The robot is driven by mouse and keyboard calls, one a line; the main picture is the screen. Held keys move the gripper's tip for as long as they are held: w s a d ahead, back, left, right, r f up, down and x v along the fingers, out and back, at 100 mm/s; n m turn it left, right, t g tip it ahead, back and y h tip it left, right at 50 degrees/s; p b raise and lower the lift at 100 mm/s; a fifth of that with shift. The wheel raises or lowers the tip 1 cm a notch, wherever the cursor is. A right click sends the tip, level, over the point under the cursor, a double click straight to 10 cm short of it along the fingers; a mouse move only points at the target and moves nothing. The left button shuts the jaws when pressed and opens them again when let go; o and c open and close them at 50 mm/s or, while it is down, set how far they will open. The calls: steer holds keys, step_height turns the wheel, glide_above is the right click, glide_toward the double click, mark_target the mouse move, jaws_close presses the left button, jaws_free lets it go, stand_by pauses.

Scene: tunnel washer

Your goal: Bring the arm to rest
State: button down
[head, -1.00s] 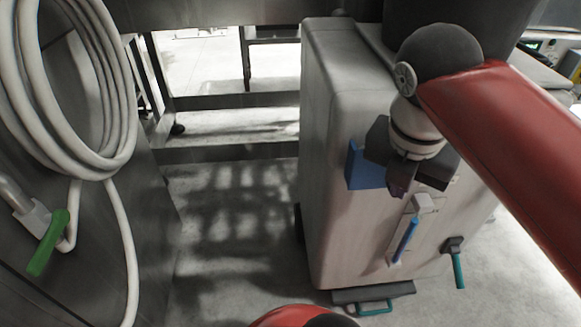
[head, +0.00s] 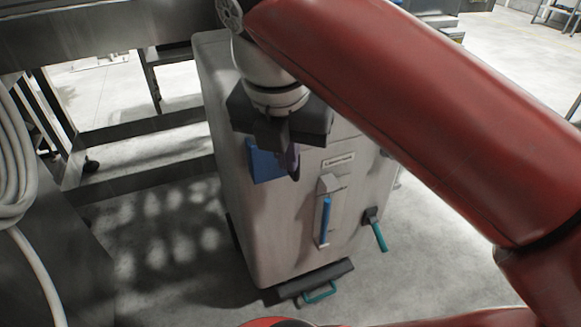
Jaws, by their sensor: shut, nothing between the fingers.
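My gripper (head: 291,165) hangs from the wrist of my red arm, fingers pointing down. It is shut and empty. It shows in front of the upper part of a pale grey cabinet (head: 276,240). I cannot tell how far it is from the cabinet's face. A blue piece (head: 263,167) on the cabinet shows just left of the fingers and is partly hidden by my gripper.
The cabinet has a blue handle (head: 326,220), a teal lever (head: 379,235) and a low teal pedal handle (head: 320,293). A white hose coil (head: 14,160) hangs at the left edge. A metal frame (head: 145,128) stands behind. Concrete floor is clear at right.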

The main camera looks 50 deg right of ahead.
steer(key=shift+v, duration=1.2)
steer(key=w+a+f+m+t+y, duration=0.1)
steer(key=w+a+f+m+t, duration=0.1)
steer(key=w+a+f+m, duration=0.3)
steer(key=w+a+f+m+t+y, duration=0.1)
steer(key=w+a+f+m, duration=0.4)
steer(key=m, duration=1.2)
steer(key=a+f+t, duration=0.1)
steer(key=a+f, duration=0.2)
steer(key=f, duration=0.3)
steer(key=shift+a+f+t+y, duration=0.3)
steer(key=shift+f, duration=0.1)
